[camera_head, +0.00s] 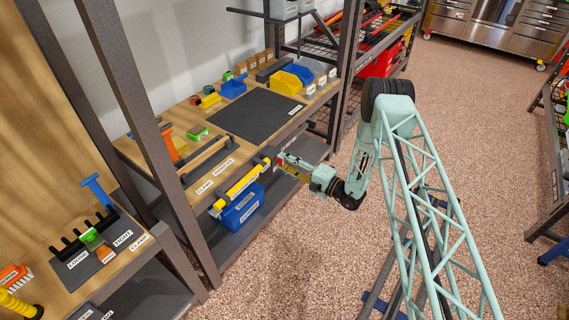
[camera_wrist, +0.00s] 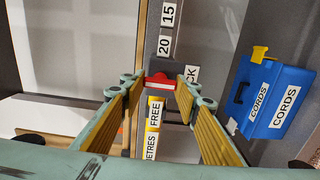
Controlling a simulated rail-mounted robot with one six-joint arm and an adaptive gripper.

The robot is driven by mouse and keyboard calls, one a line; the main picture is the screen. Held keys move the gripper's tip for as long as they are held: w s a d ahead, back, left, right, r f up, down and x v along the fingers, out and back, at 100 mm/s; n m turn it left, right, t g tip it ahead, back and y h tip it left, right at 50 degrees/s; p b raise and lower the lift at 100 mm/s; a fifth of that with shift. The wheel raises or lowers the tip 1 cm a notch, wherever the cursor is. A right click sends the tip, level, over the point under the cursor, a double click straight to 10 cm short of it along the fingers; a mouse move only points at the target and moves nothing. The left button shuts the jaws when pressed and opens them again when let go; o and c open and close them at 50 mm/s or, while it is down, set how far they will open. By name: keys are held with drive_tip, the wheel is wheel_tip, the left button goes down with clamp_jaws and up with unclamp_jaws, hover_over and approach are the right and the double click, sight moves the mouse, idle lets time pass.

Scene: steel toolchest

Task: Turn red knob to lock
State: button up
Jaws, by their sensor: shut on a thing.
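The red knob (camera_wrist: 160,81) sits between the fingertips of my gripper (camera_wrist: 163,84) in the wrist view, and the jaws are shut on it. Its grip lies roughly crosswise in the picture. A FREE label (camera_wrist: 155,115) is just below the knob. A label ending in CK (camera_wrist: 191,74) is to its right, partly hidden by a finger. In the head view my gripper (camera_head: 283,163) is at the shelf front, by the right end of the yellow bar (camera_head: 241,187). The knob is too small there to make out clearly.
A blue CORDS bin (camera_wrist: 274,97) with a yellow clip stands right of my gripper in the wrist view. In the head view a blue bin (camera_head: 240,207) sits below the yellow bar. A dark mat (camera_head: 255,119) lies bare on the shelf above.

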idle(0.3)
drive_tip(key=o, duration=0.9)
drive_tip(key=shift+c, duration=0.2)
drive_tip(key=shift+d, duration=0.1)
drive_tip(key=v, duration=1.1)
drive_tip(key=shift+s+d, duration=0.25)
drive_tip(key=shift+d, duration=0.1)
